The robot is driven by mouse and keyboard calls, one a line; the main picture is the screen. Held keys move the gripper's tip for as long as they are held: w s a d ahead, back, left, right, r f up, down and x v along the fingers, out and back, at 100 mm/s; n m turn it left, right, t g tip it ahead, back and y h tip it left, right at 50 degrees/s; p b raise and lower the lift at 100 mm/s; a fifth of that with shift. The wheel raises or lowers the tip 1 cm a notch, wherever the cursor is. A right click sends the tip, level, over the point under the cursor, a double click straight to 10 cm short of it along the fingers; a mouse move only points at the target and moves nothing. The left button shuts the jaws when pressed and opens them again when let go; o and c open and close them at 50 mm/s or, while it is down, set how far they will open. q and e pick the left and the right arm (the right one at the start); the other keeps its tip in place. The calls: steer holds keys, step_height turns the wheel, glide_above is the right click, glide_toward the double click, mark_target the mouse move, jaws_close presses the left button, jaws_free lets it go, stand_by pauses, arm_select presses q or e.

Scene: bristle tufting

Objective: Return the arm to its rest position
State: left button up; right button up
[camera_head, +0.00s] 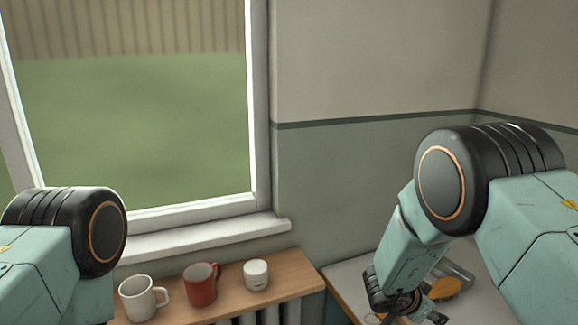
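My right arm (412,245) comes in from the right and bends down at a large black joint. Its dark wrist and gripper (405,306) are low over the pale table (348,277) at the bottom right. The gripper is small and partly cut off by the lower edge, so I cannot tell whether it is open or shut or holds anything. My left arm (62,250) shows at the left edge with its black joint raised and its lower link pointing down. My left gripper is out of view.
A wooden shelf (290,273) above a radiator (270,316) holds a white mug (138,301), a red mug (201,289) and a small white cylinder (256,275). A yellow-orange oval thing (445,289) lies on the table beside my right wrist. A window and walls stand behind.

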steer(key=s+a+f+n+y+b, duration=0.3)
steer(key=s+f+n+y+b, duration=0.35)
steer(key=s+f, duration=1.05)
steer(key=s+a+f+n+g+b, duration=0.1)
steer(key=s+f+n+b, duration=0.1)
steer(key=s, duration=0.5)
steer(key=s+a+f+n+g+y+b, duration=0.1)
steer(key=s+a+f+n+g+b, duration=0.1)
steer(key=s+f, duration=0.3)
steer(key=s+a+f+n+g+y+b, duration=0.1)
steer(key=s+a+f+n+b, duration=0.1)
steer(key=s, duration=0.7)
steer(key=shift+s+a+f+b, duration=0.25)
steer(key=shift+f+b, duration=0.55)
steer(key=shift+b, duration=0.45)
steer(key=shift+o, duration=0.4)
steer(key=shift+s+f+g, duration=0.2)
steer(key=shift+f+g, duration=0.15)
steer(key=shift+g, duration=0.05)
steer(key=shift+d, duration=0.1)
steer(key=shift+s+r, duration=0.1)
